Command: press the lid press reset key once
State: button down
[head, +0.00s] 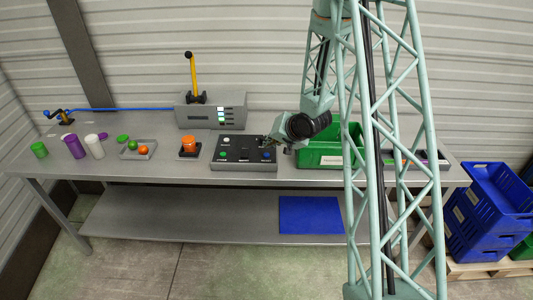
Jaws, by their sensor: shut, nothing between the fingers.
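A dark key panel (243,163) lies on the grey bench, left of the green bin. It carries a white key (227,140) at the back left, a green key (223,155) at the front left and a blue key (266,155) at the front right. Small labels show under the front keys, too small to read surely. My gripper (268,141) is shut and empty over the back right part of the panel, behind the blue key. It hides whatever is at that corner. I cannot tell whether its tips touch the panel.
A grey machine box (211,112) with a yellow lever (194,75) stands behind the panel. An orange piece (189,143) on a dark base is to the left. A green bin (325,160) stands close on the right. Jars and a tray (130,154) are further left.

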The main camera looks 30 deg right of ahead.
jog(key=shift+r+p, duration=1)
jog(key=shift+r, duration=0.4)
jog(key=shift+r, duration=0.1)
jog(key=r, duration=0.1)
notch_tip(320, 180, up, 13)
jog(key=n+g+h, duration=0.1)
jog(key=n+h, duration=0.1)
send_over(268, 155)
jog(key=s+a, duration=0.3)
jog(key=s, duration=0.2)
jog(key=s+a+r+n+g+h+b, duration=0.15)
jog(key=s+a+r, duration=0.35)
jog(key=s+r, duration=0.6)
jog(key=s+a+r+n+g, duration=0.1)
jog(key=s+a, duration=0.4)
jog(key=s, duration=0.7)
jog(key=s+a+r+n+y, duration=0.1)
jog(key=s+a+r, duration=0.3)
jog(key=s, duration=0.8)
jog(key=s+a+r+n+g+y+b, duration=0.1)
jog(key=s+a, duration=0.5)
jog(key=s, duration=0.6)
notch_tip(268, 155, up, 2)
jog(key=shift+a+n+g, duration=0.2)
jog(key=shift+n+g, duration=0.15)
jog(key=shift+n, duration=0.3)
